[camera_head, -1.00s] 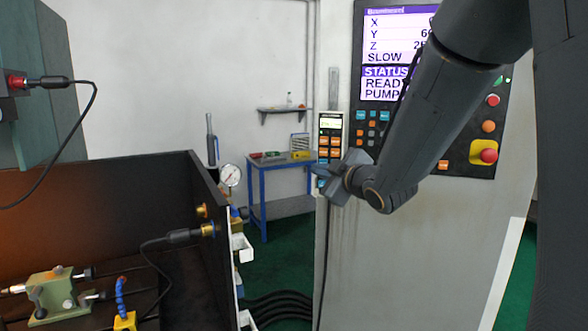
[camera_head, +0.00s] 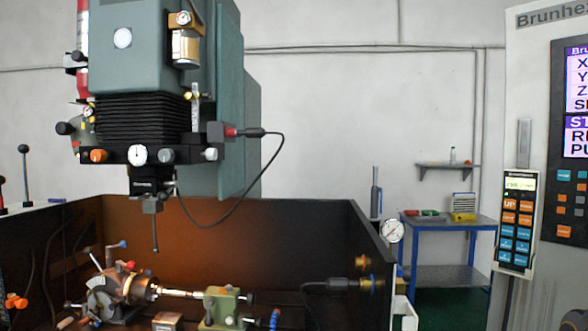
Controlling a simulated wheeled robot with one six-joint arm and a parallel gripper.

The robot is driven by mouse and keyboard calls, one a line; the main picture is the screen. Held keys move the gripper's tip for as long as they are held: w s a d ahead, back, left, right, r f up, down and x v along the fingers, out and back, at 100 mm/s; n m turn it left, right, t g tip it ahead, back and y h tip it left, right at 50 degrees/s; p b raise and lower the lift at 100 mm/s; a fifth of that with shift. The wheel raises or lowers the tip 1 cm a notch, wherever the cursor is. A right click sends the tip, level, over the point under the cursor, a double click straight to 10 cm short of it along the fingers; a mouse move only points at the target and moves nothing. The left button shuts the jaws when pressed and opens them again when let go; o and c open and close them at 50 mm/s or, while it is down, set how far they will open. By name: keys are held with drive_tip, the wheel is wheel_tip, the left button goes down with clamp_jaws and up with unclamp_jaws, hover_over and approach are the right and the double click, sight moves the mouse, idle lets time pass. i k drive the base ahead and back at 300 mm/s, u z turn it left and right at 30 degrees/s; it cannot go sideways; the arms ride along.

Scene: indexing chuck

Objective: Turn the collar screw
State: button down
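The indexing chuck (camera_head: 130,284) sits low on the left, inside the dark machine tray. It has a bronze-coloured round body, a grey face toward the left and several small levers and knobs, one with a red tip. A bright shaft (camera_head: 180,293) runs from it to the green tailstock (camera_head: 221,304) on its right. The collar screw is too small to pick out at this distance. My gripper and arm are outside this view.
A green machine head (camera_head: 165,60) with a thin downward probe (camera_head: 155,232) hangs above the chuck. Dark tray walls (camera_head: 310,228) enclose the work area. A control cabinet (camera_head: 530,95) with a keypad (camera_head: 516,222) stands right; a blue table (camera_head: 440,275) stands behind.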

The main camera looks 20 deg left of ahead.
sight(205, 96)
drive_tip(key=u, duration=0.55)
drive_tip(key=i, duration=0.35)
drive_tip(key=u, duration=1.2)
